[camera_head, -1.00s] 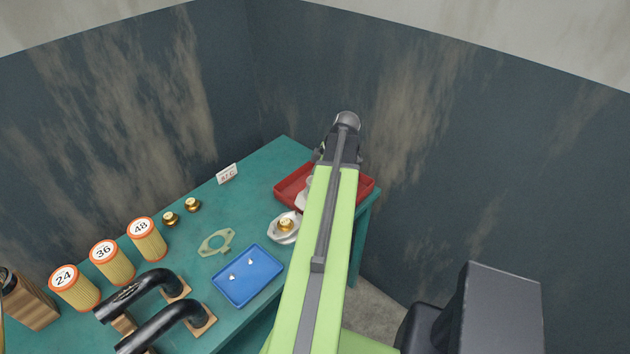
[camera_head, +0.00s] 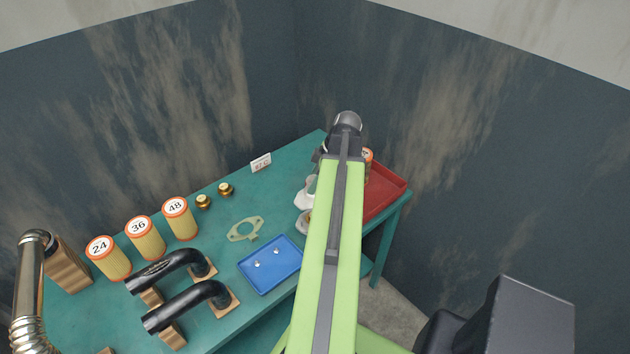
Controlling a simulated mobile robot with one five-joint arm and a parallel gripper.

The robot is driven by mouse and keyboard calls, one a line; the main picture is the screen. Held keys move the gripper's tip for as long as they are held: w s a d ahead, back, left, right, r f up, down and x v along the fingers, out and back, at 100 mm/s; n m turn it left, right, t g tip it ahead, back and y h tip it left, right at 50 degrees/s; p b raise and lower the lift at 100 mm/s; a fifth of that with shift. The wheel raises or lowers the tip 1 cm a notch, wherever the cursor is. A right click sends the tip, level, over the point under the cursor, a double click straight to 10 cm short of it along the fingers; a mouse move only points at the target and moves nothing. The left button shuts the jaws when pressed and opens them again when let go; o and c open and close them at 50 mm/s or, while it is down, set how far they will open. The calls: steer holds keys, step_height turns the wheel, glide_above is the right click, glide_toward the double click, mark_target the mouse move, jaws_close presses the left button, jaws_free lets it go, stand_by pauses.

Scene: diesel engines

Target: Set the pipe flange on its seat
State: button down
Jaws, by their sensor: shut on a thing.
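My gripper (camera_head: 322,157) is at the far end of my green arm, over the back right of the teal table, and mostly hidden behind the arm. It is shut on a pale whitish part, seemingly the pipe flange (camera_head: 306,191), which shows only in part left of the arm. A flat, pale green flange-shaped plate with a central hole (camera_head: 244,229) lies on the table, left of the arm. I cannot tell which place is the seat. A ribbed metal pipe (camera_head: 28,290) stands at the left edge.
A red tray (camera_head: 398,188) with an orange-rimmed filter (camera_head: 368,156) is at the right. A blue tray (camera_head: 270,265) holds small bits. Numbered filters (camera_head: 146,240), black bent pipes (camera_head: 175,268) and brass caps (camera_head: 204,201) stand left. A pale dish (camera_head: 300,225) is partly hidden. Walls rise behind.

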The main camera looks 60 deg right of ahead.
steer(key=shift+f+b, duration=2.5)
steer(key=shift+f, duration=0.25)
steer(key=shift+f+b, duration=0.3)
steer(key=shift+f+b, duration=1.2)
steer(key=shift+f+b, duration=0.35)
steer(key=shift+f+b, duration=0.9)
steer(key=shift+f, duration=0.15)
steer(key=c, duration=0.7)
jaws_free()
steer(key=shift+c, duration=0.3)
